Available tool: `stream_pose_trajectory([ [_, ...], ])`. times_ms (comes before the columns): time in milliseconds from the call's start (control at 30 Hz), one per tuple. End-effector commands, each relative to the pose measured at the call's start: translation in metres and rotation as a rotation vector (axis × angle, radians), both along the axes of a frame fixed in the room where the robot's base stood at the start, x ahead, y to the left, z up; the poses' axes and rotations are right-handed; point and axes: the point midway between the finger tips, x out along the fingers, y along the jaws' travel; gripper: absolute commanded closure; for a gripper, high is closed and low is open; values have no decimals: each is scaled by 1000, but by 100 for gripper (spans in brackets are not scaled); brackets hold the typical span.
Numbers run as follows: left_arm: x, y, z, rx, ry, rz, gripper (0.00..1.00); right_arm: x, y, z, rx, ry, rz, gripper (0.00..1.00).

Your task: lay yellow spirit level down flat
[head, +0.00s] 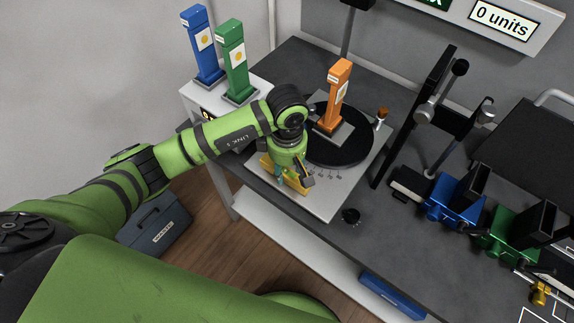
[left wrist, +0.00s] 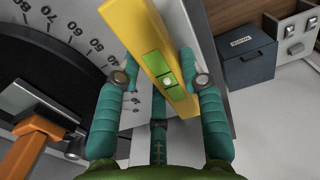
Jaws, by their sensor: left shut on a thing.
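The yellow spirit level (head: 296,186) is at the front left part of the pale instrument base, partly hidden by my left gripper (head: 287,177) in the head view. In the left wrist view the level (left wrist: 140,32) runs from the top edge down between the fingers, with a green vial window facing the camera. My left gripper (left wrist: 160,79) has its teal fingers on either side of the level and is shut on it. I cannot tell whether the level touches the base below. My right gripper is not in view.
An orange post (head: 336,98) stands on the black graduated turntable (head: 352,148) close behind my left gripper. Blue (head: 203,47) and green (head: 233,62) posts stand on a white box at the back left. A black stand (head: 417,115) and clamps occupy the right.

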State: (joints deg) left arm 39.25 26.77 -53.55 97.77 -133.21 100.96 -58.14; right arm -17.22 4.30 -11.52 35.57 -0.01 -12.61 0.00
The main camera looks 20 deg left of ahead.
Motion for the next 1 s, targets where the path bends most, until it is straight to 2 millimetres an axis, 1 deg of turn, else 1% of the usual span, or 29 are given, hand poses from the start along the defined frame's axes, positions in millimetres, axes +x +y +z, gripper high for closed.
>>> stream_pose_trajectory([
  [133, 0, 0, -2, 0, -1, 0, 97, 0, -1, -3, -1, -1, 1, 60],
  [167, 0, 0, -2, 0, -1, 0, 56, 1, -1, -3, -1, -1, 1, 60],
  [200, 0, 0, -1, 0, 0, 0, 40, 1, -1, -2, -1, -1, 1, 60],
  [233, 0, 0, -1, 0, 0, 0, 37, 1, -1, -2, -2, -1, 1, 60],
  [500, 0, 0, -1, 0, 0, 0, 37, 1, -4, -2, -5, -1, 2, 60],
  [600, 0, 0, 2, 0, 1, 0, 37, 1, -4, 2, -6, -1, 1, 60],
  [667, 1, 0, 5, -1, -2, 0, 37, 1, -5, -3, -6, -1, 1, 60],
  [767, 2, 0, 20, -1, -5, -1, 37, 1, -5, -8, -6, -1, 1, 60],
  [1000, 2, 0, 72, 0, -8, -1, 37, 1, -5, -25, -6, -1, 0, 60],
])
